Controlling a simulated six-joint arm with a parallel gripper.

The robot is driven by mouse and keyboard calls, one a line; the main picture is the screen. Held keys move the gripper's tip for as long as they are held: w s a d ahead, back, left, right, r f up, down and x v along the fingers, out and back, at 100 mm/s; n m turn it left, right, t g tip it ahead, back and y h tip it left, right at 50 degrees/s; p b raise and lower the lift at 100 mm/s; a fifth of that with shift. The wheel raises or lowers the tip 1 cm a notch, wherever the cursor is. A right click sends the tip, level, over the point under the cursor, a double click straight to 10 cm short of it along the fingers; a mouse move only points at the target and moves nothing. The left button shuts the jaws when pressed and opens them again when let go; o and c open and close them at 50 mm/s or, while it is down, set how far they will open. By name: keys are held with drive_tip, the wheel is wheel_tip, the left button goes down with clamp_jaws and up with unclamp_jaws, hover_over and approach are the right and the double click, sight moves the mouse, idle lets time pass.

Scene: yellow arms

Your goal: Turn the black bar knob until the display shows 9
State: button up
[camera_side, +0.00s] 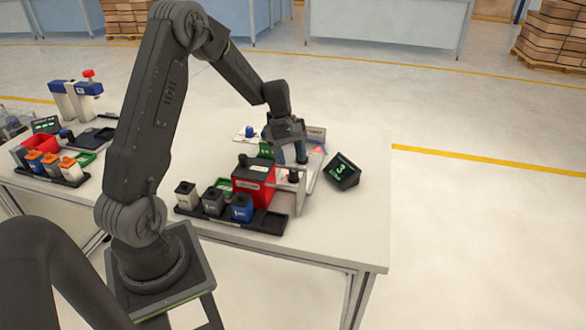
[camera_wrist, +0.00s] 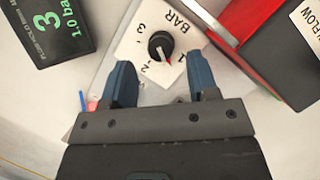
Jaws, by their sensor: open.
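The black bar knob (camera_wrist: 160,45) sits on a white plate (camera_wrist: 132,40) marked BAR with numbers around it. A thin light line on the knob points down towards the numbers 1 and 2 in the wrist view. The dark display (camera_wrist: 60,28) shows a large green 3 and a smaller 1.0 bar; it also stands right of the gripper in the side view (camera_side: 343,171). My gripper (camera_wrist: 162,82) is open and empty, its blue fingers apart on either side below the knob in the wrist view. In the side view my gripper (camera_side: 291,157) points down and hides the knob.
A red box with a dark top (camera_side: 254,182) stands close left of my gripper. A black tray (camera_side: 272,223) holds several small containers in front. More equipment, including a red bin (camera_side: 40,145), lies at the table's left. The table's front right is clear.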

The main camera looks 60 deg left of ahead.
sight(294, 170)
drive_tip(key=shift+x, duration=1.8)
drive_tip(key=shift+c, duration=0.5)
drive_tip(key=c, duration=0.8)
drive_tip(key=m+g, duration=0.1)
drive_tip(key=m, duration=0.1)
drive_tip(key=m+g, duration=0.1)
drive_tip(key=m, duration=0.2)
drive_tip(key=shift+w+m+y, duration=0.1)
drive_tip(key=shift+m+y, duration=0.2)
drive_tip(key=m+g, duration=0.1)
drive_tip(key=m, duration=0.2)
drive_tip(key=m+g+y, duration=0.1)
drive_tip(key=m, duration=0.2)
drive_tip(key=shift+d+y, duration=0.1)
drive_tip(key=shift+y, duration=0.2)
